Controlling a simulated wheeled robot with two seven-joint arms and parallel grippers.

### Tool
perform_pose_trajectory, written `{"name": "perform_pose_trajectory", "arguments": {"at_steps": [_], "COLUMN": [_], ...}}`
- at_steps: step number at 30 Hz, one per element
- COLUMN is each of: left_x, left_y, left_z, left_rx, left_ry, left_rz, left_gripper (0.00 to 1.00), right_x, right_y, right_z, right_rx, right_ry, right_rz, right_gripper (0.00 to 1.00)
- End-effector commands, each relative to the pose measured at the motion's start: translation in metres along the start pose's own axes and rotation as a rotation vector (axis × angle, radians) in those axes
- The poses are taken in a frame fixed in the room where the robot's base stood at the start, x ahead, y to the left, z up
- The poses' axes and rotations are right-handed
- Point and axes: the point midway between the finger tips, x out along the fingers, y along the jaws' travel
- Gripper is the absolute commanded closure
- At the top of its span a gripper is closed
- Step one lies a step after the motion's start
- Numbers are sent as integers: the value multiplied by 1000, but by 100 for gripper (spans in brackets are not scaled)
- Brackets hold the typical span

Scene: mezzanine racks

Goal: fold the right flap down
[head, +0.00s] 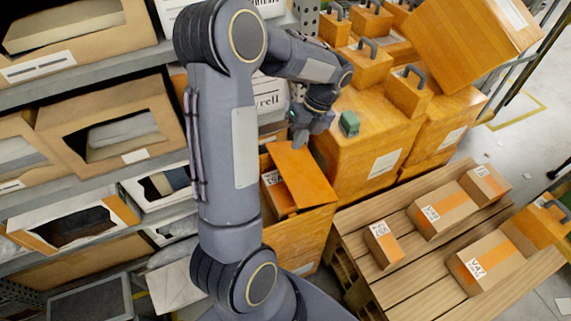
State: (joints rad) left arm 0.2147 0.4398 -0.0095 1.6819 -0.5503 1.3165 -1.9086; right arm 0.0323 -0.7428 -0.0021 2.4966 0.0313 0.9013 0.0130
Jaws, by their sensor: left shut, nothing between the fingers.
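An orange carton (310,238) stands between the shelf rack and the wooden pallet, partly hidden behind my arm. Its orange flap (305,175) stands raised and tilted, with its upper edge close under my left gripper. I cannot tell for certain whether this is the right flap. My left gripper (301,134) is shut and empty, above the flap's top edge. I cannot tell whether it touches the flap. My right gripper is out of view.
Large orange boxes (365,125) stand behind, with a small green block (349,123) on top. A wooden pallet (385,288) with several labelled cartons lies at right. A shelf rack (85,70) with cartons fills the left. Grey floor (520,150) shows at far right.

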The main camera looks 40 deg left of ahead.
Motion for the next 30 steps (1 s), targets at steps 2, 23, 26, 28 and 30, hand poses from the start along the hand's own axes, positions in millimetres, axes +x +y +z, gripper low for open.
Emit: {"name": "perform_pose_trajectory", "arguments": {"at_steps": [2,23,26,28,30], "left_x": [20,106,106,106,106], "left_y": [2,1,1,0,1], "left_z": [0,0,0,0,0], "left_rx": [-1,-3,-4,-4,-4], "left_ry": [4,2,1,1,1], "left_rz": [6,-1,-1,-1,-3], "left_gripper": [100,100,100,100,100], "right_x": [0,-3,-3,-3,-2], "right_y": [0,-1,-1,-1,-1], "right_z": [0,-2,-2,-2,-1], "right_rx": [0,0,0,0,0], "right_ry": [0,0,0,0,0], "right_rz": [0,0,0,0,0], "right_gripper": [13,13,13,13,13]}}
